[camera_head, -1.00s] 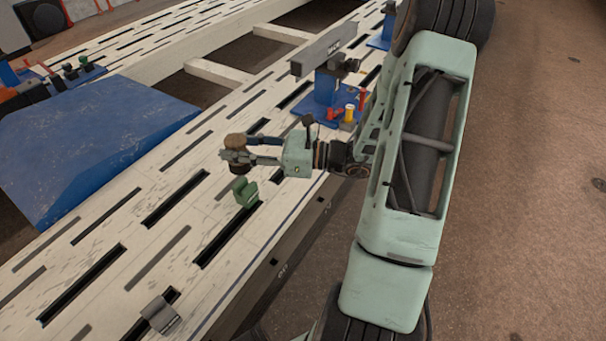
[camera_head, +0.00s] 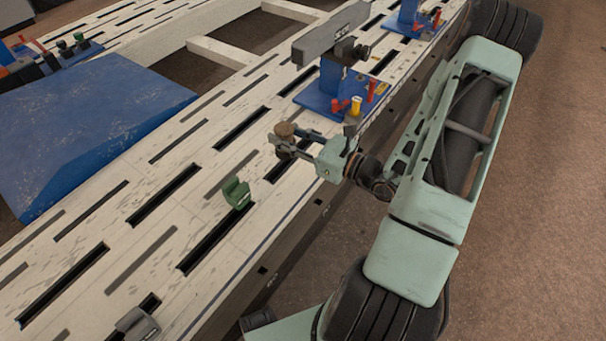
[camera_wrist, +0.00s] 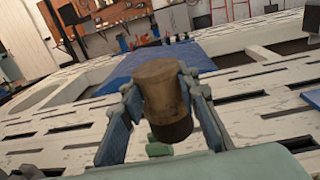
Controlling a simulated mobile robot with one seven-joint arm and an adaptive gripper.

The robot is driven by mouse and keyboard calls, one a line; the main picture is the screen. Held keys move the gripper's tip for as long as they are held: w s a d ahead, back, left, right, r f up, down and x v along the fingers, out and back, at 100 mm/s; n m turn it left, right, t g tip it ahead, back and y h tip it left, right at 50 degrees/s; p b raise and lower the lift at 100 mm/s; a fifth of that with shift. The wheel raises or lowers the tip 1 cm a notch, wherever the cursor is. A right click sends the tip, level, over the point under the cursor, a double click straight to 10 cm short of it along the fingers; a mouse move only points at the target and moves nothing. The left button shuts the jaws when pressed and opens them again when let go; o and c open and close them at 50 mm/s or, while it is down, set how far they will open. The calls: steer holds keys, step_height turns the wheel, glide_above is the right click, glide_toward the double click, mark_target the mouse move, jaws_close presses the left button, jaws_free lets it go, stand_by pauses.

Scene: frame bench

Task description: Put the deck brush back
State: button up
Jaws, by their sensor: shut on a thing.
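The deck brush, seen as a short brown cylinder with a darker lower end, is held in my gripper (camera_head: 288,143). Its brown top (camera_head: 285,130) shows in the head view, above the pale slotted bench. In the wrist view the brush (camera_wrist: 160,85) stands nearly upright between the two blue-grey finger pads, and my gripper (camera_wrist: 166,105) is shut on it. It appears clear of the bench top, though its underside is partly hidden. A small green U-shaped piece (camera_head: 236,193) sits on the bench, apart from the gripper; its part shows low in the wrist view (camera_wrist: 159,149).
A blue stand (camera_head: 322,103) with a grey bar (camera_head: 333,35) and small red and yellow pieces is close beyond my gripper. A grey bracket (camera_head: 136,323) lies at the near edge. Slotted bench surface between is bare.

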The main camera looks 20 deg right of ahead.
steer(key=s+d+f+m+t+h+b, duration=0.1)
steer(key=d+f+m+t+h, duration=0.15)
steer(key=f, duration=0.35)
steer(key=s+d+f+m+t+h, duration=0.1)
steer(key=s+f+m+h, duration=0.15)
steer(key=f, duration=0.35)
steer(key=shift+n+g+h, duration=0.25)
steer(key=shift+n+h, duration=0.05)
steer(key=shift+h, duration=0.3)
steer(key=shift+w+d+f+b, duration=0.8)
steer(key=shift+w+f+b, duration=0.45)
steer(key=shift+w+f, duration=1)
steer(key=shift+w+d+f+b, duration=0.85)
steer(key=shift+w+f+b, duration=0.45)
steer(key=shift+w+f, duration=0.95)
steer(key=shift+w+d+f+b, duration=0.8)
steer(key=shift+w+f+b, duration=0.45)
steer(key=shift+w+f, duration=0.95)
steer(key=shift+w+r, duration=0.2)
steer(key=shift+w, duration=0.05)
steer(key=shift+f, duration=0.15)
steer(key=o, duration=1.2)
steer(key=shift+o, duration=0.2)
